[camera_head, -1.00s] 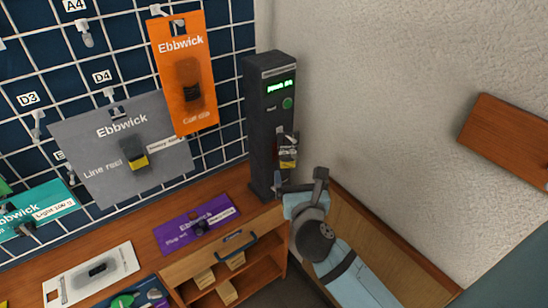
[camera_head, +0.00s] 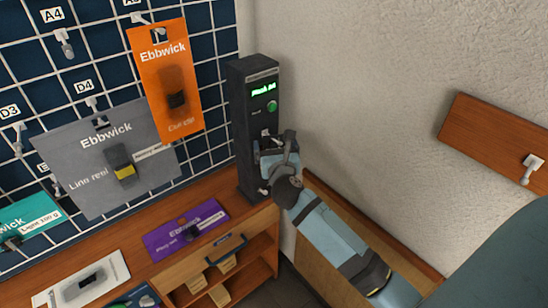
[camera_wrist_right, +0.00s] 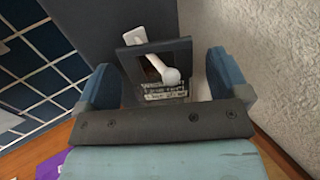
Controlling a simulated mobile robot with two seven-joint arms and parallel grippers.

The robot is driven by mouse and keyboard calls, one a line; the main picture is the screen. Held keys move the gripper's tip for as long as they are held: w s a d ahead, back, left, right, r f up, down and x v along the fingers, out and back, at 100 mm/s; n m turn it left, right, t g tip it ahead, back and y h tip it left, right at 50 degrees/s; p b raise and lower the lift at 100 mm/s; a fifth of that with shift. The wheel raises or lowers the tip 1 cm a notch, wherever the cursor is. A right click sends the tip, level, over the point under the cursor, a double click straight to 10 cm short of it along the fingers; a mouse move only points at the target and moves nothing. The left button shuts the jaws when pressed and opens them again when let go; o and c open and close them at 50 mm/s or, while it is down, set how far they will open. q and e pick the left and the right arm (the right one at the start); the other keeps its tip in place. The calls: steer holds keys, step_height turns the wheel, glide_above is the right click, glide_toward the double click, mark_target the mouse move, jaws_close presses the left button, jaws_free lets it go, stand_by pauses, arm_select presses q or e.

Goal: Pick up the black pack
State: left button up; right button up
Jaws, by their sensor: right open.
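A small dark pack (camera_wrist_right: 181,58) hangs on a white peg with a round end, on the front of the dark grey tester column. It has a strip of fine print along its lower edge. In the head view my right gripper (camera_head: 275,156) is at the column's front and mostly hides the pack. In the wrist view the two blue fingers of my right gripper (camera_wrist_right: 160,68) are apart, one on each side of the pack, with clear gaps. I cannot tell whether its card reaches between the fingertips. My left gripper is not in view.
The tester column (camera_head: 252,85) has a lit green display and stands against the wall. A pegboard left of it holds an orange pack (camera_head: 165,80) and a grey pack (camera_head: 80,160). A purple pack (camera_head: 186,230) lies on the wooden bench. A wooden board (camera_head: 495,150) is at right.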

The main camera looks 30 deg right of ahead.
steer(key=c, duration=1.4)
steer(key=shift+r, duration=0.1)
steer(key=shift+r, duration=0.1)
steer(key=shift+r, duration=0.8)
steer(key=s, duration=1.2)
steer(key=s+b, duration=0.1)
steer(key=s, duration=0.5)
steer(key=shift+a+f, duration=0.2)
steer(key=shift+a, duration=0.15)
